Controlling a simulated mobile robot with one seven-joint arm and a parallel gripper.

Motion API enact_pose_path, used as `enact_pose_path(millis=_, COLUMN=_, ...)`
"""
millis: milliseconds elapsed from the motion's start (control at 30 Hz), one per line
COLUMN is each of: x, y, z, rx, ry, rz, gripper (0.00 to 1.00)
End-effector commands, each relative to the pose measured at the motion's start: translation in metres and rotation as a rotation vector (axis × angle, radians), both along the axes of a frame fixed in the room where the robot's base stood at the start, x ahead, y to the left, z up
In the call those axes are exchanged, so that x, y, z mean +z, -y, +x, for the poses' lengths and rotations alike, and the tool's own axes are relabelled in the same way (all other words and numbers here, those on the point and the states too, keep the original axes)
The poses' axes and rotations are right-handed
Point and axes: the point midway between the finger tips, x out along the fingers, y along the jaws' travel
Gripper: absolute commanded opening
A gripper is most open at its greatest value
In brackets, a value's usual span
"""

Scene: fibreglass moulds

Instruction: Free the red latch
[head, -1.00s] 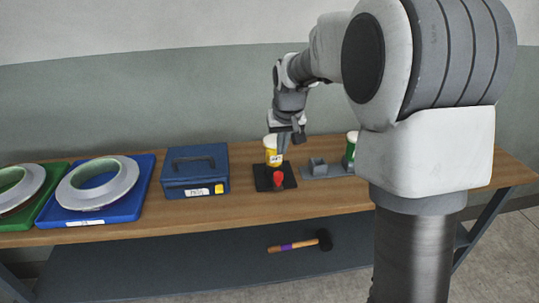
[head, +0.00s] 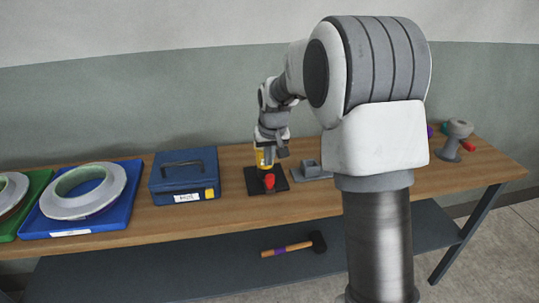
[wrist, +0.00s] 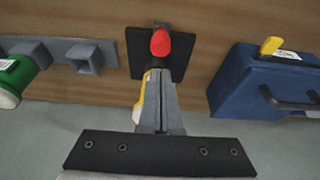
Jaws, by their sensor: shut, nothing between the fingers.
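The red latch (head: 270,181) stands on a black plate (head: 252,186) on the wooden bench. In the wrist view the red latch (wrist: 160,42) shows just beyond the fingertips, with the black plate (wrist: 180,62) around it. My gripper (wrist: 159,74) is shut and empty, pointing toward the red latch. Whether the tips touch the latch I cannot tell. In the head view my gripper (head: 271,167) is just behind and above the latch. A yellow container (head: 263,159) is partly hidden behind the gripper.
A blue toolbox (head: 184,177) stands left of the plate. A grey bracket (head: 311,170) lies to its right, and a green can (wrist: 14,76) shows in the wrist view. A blue tray (head: 130,199) is further left. A mallet (head: 290,248) lies on the lower shelf.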

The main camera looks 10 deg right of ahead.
Motion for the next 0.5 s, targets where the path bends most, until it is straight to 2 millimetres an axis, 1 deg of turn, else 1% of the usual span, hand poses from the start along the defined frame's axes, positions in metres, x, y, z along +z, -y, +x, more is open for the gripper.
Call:
enact_pose_path(millis=33, x=-0.012, y=0.000, z=0.003, rx=0.000, ry=-0.003, rz=0.000, gripper=0.00)
enact_pose_path(millis=200, x=-0.036, y=0.000, z=0.012, rx=0.000, ry=-0.001, rz=0.000, gripper=0.00)
enact_pose_path(millis=333, x=-0.046, y=0.000, z=0.016, rx=0.000, ry=-0.001, rz=0.000, gripper=0.00)
enact_pose_path(millis=500, x=-0.049, y=0.000, z=0.017, rx=0.000, ry=0.001, rz=0.000, gripper=0.00)
